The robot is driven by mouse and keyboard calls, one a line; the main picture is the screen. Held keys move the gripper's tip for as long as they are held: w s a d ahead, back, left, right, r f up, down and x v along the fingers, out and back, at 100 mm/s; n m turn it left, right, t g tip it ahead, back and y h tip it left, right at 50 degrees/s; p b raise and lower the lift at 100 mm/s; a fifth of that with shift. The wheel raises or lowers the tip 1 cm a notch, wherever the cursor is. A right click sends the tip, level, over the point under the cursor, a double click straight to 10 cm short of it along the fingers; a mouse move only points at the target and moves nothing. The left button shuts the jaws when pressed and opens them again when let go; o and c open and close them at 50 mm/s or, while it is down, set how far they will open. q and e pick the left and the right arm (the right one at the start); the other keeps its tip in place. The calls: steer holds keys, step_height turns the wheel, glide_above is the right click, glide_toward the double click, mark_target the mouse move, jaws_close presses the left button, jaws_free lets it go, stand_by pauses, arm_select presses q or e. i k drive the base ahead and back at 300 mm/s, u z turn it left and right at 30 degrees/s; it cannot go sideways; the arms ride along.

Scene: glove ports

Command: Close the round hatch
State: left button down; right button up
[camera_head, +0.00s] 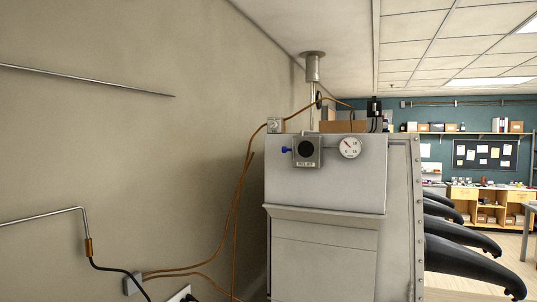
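No round hatch shows in the head view. A pale grey metal cabinet (327,265) stands in the middle, seen from its flat end. Its upper end panel (330,188) carries a small box (307,163) with a dark round opening, a blue knob and a label that seems to read RELIEF. A round white gauge (350,147) sits to the right of that box. Neither of my grippers is in view.
Black gloves (470,260) stick out from the cabinet's right side. A beige wall with thin metal rods and orange cables (240,200) fills the left. A shelf and wooden workbench (492,205) stand far back right, with open floor before them.

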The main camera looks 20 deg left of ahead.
mark_target(284, 149)
steer(key=z, duration=0.3)
steer(key=i, duration=1.05)
steer(key=u, duration=0.3)
